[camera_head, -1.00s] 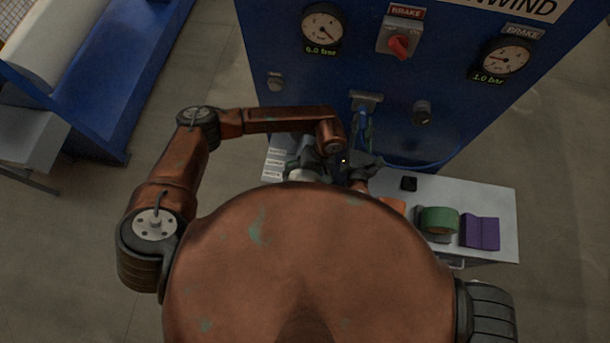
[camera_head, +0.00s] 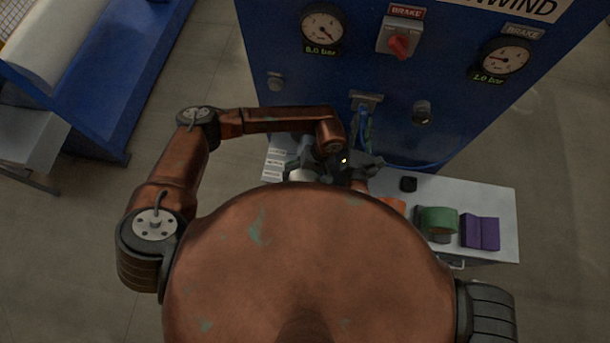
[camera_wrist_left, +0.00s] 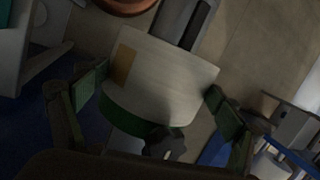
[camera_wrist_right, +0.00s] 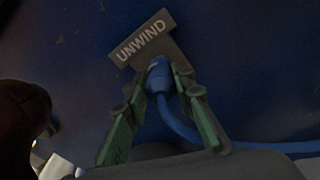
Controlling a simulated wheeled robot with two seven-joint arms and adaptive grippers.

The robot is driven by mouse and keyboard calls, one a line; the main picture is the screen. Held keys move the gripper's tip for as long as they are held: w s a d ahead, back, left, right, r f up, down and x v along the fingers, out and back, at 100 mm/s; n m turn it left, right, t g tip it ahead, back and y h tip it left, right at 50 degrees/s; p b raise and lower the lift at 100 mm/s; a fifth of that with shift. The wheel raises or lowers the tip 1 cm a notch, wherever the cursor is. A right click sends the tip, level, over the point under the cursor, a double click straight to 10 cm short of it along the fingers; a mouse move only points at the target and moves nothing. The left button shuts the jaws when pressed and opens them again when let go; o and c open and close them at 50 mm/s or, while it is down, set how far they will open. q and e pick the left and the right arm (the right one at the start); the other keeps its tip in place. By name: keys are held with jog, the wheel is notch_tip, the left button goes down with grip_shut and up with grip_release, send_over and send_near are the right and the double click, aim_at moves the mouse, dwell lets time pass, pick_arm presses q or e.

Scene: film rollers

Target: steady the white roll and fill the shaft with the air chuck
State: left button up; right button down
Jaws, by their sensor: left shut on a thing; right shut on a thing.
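The white roll (camera_wrist_left: 165,75) shows in the left wrist view as a pale cylinder with a brown patch and a green band below. My left gripper (camera_wrist_left: 155,105) has its green-padded fingers on either side of it and is shut on it. A dark knob-like part sits below the roll. The air chuck (camera_wrist_right: 160,78) is blue, on a blue hose, below the UNWIND plate (camera_wrist_right: 143,38). My right gripper (camera_wrist_right: 160,105) is shut on it, with the contact partly hidden.
The blue panel (camera_head: 300,85) carries a left gauge (camera_head: 323,29), a right gauge (camera_head: 502,58) and a red brake switch (camera_head: 400,45). Floor is clear to the right.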

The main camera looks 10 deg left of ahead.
pick_arm(q)
jog(key=shift+s+a+f, duration=0.15)
jog(key=shift+s, duration=0.15)
pick_arm(e)
jog(key=shift+r, duration=0.2)
pick_arm(q)
jog(key=shift+w+f, duration=0.1)
jog(key=shift+w, duration=0.05)
pick_arm(e)
jog(key=shift+s+f, duration=0.15)
jog(key=shift+s, duration=0.35)
jog(key=s, duration=0.7)
jog(key=shift+f, duration=0.1)
pick_arm(q)
jog(key=o, duration=1.8)
jog(key=shift+w, duration=0.15)
pick_arm(e)
jog(key=shift+w+a, duration=0.1)
pick_arm(q)
jog(key=shift+r, duration=0.25)
jog(key=shift+v, duration=3.6)
